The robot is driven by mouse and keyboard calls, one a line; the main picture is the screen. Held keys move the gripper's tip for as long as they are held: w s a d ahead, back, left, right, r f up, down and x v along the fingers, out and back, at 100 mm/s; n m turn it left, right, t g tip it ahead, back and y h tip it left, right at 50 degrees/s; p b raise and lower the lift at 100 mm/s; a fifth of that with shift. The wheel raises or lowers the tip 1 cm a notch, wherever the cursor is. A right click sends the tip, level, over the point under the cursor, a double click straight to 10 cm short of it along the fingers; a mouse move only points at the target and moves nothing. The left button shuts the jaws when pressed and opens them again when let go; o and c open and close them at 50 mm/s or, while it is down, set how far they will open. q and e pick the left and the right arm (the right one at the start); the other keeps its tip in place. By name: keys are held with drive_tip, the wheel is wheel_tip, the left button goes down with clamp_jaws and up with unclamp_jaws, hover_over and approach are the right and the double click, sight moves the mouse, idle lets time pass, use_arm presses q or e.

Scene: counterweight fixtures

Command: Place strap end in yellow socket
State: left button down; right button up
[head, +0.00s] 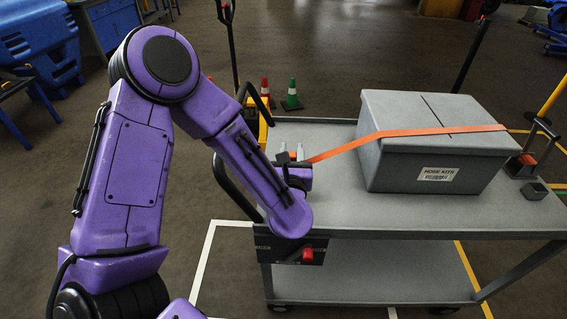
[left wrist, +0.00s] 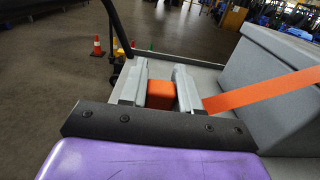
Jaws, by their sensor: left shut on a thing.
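The orange strap (head: 420,132) runs over the grey lidded box (head: 412,160) and down to the left. Its end, an orange block (left wrist: 160,95), sits between the two grey fingers of my left gripper (left wrist: 159,82) in the left wrist view. In the head view my left gripper (head: 291,153) is shut on the strap end over the left end of the cart's top, left of the box. The strap slopes from it up to the box's edge. I cannot make out a yellow socket in either view. My right gripper is not in view.
The grey cart (head: 330,206) has a black handle at its left and a black panel with a red part (head: 308,254) on its front. A red piece (head: 526,159) and a small grey open block (head: 535,190) are at its right end. Cones (head: 291,95) stand behind.

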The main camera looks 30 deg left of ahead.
use_arm(q)
drive_tip(key=a+f, duration=0.1)
drive_tip(key=f, duration=0.2)
drive_tip(key=a+f, duration=0.1)
drive_tip(key=shift+w+a+f, duration=0.2)
drive_tip(key=shift+a, duration=0.15)
drive_tip(key=shift+s+d+f, duration=0.3)
drive_tip(key=shift+s+f, duration=0.35)
drive_tip(key=shift+f, duration=0.05)
drive_tip(key=shift+w+f, duration=0.2)
drive_tip(key=shift+w+a+f, duration=0.25)
drive_tip(key=shift+w+f, duration=0.05)
drive_tip(key=shift+w, duration=0.15)
drive_tip(key=c, duration=0.9)
unclamp_jaws()
drive_tip(key=shift+w+a, duration=0.1)
drive_tip(key=shift+w, duration=0.1)
drive_tip(key=shift+o, duration=0.5)
drive_tip(key=shift+s+r, duration=0.2)
drive_tip(key=b+v, duration=0.2)
drive_tip(key=v, duration=0.8)
drive_tip(key=shift+s+d, duration=0.25)
drive_tip(key=shift+d, duration=0.05)
drive_tip(key=shift+s+d, duration=0.25)
drive_tip(key=shift+s, duration=0.35)
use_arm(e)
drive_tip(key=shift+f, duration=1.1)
